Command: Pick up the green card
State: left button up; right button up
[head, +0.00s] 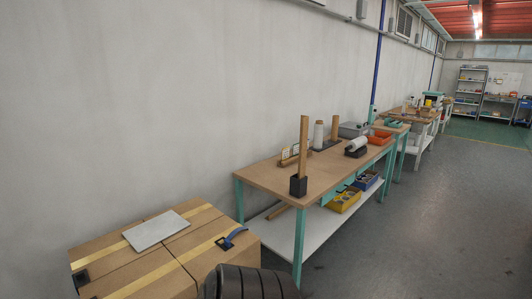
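I cannot make out a green card in the head view. A small wooden holder (291,158) with pale, card-like pieces stands on the near workbench (262,178), toward the wall. The pieces are too small to tell their colour or kind for sure. Neither my left nor my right gripper is in view.
Cardboard boxes (110,262) stand at the lower left with a flat grey slab (157,230) and a blue-handled tool (231,238) on top. The floor (420,220) at right is clear.

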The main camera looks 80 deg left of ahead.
aim_at(296, 146)
jog(key=u, duration=0.6)
jog(key=i, duration=0.75)
jog(key=u, duration=1.6)
jog(key=i, duration=1.4)
jog(key=u, duration=0.55)
